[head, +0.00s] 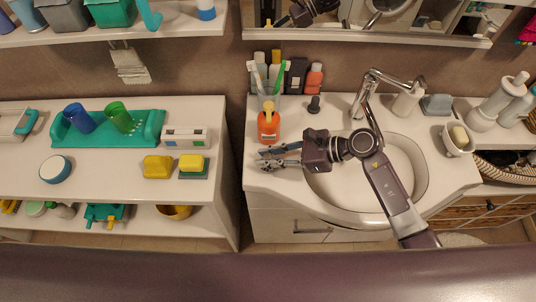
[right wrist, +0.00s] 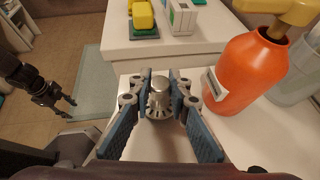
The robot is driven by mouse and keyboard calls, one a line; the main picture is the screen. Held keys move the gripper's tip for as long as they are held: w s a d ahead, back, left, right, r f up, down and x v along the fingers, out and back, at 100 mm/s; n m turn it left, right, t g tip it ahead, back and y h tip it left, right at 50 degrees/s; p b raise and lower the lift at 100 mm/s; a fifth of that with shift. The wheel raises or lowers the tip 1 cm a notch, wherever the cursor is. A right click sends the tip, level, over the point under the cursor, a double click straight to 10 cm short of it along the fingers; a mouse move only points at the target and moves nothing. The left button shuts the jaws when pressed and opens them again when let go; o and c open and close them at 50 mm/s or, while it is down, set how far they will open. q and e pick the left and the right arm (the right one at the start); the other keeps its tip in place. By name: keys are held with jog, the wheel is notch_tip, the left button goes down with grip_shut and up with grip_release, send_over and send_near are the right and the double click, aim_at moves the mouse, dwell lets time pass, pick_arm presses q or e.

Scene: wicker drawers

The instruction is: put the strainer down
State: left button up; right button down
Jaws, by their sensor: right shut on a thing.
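The strainer (right wrist: 158,98) is a small silvery metal piece with a rounded top and a slotted, flared lower rim. It stands between the blue pads of my right gripper (right wrist: 157,108), which is shut on it. In the head view my right gripper (head: 276,157) is over the left part of the white sink counter (head: 262,185), left of the basin. I cannot tell whether the strainer touches the counter. My left gripper (right wrist: 62,104) shows dark at the left of the right wrist view, away from the strainer; its opening is unclear.
An orange bottle (head: 268,127) stands close behind my right gripper, near a toothbrush cup (head: 267,100). The basin (head: 405,165) and faucet (head: 368,95) lie to the right. A gap separates the counter from the left shelf (head: 110,185).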

jog(key=shift+f, duration=0.2)
jog(key=shift+f+b, duration=0.15)
jog(key=shift+b, duration=0.15)
jog(key=c, duration=1.8)
grip_release()
